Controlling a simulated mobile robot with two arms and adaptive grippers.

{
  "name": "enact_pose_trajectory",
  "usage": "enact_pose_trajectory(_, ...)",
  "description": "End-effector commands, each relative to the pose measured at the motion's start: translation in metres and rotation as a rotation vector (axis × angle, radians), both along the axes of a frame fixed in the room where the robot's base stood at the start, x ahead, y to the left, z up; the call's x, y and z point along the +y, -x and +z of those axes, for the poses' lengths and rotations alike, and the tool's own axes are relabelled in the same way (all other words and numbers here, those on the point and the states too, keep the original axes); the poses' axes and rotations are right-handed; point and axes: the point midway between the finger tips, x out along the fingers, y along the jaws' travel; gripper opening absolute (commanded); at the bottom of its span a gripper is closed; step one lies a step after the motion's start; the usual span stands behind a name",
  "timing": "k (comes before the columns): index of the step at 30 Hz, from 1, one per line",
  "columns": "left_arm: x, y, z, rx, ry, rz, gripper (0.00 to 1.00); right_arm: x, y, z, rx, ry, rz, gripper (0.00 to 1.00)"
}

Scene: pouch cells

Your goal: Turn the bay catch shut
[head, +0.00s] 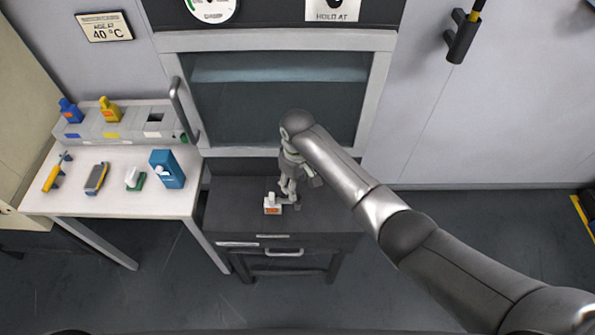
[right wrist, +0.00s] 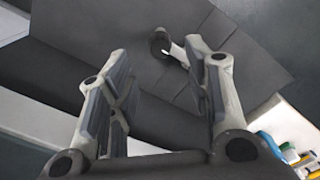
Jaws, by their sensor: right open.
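My right gripper (head: 288,197) reaches down over the dark stand in front of the windowed bay (head: 270,105). In the right wrist view its two fingers (right wrist: 160,95) are spread apart with nothing between the pads. Beyond the fingertips, near the right finger, is a small dark round piece with a pale stem (right wrist: 160,42); I cannot tell whether it is the bay catch. A small white bottle with an orange label (head: 272,206) stands on the stand, close to the gripper's left in the head view. The catch cannot be clearly made out in the head view. My left gripper is not in view.
A grey bar handle (head: 184,110) stands out at the bay's left edge. A white table (head: 115,200) at left holds a blue carton (head: 167,169), small tools and a grey rack (head: 118,126) with bottles. The dark stand's top (head: 230,200) is mostly clear.

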Motion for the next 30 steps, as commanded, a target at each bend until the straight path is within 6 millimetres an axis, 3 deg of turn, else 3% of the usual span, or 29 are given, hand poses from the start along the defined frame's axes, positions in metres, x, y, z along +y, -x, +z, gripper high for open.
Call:
enact_pose_trajectory(4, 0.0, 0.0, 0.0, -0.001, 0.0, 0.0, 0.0, 0.0, -0.001, 0.031, -0.005, -0.002, 0.0, 0.46)
enact_pose_trajectory(10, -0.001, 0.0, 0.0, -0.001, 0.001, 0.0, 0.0, 0.0, -0.001, 0.053, -0.001, 0.0, 0.0, 0.46)
enact_pose_trajectory(30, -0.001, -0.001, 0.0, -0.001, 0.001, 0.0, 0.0, 0.0, 0.002, 0.055, 0.001, -0.005, -0.002, 0.46)
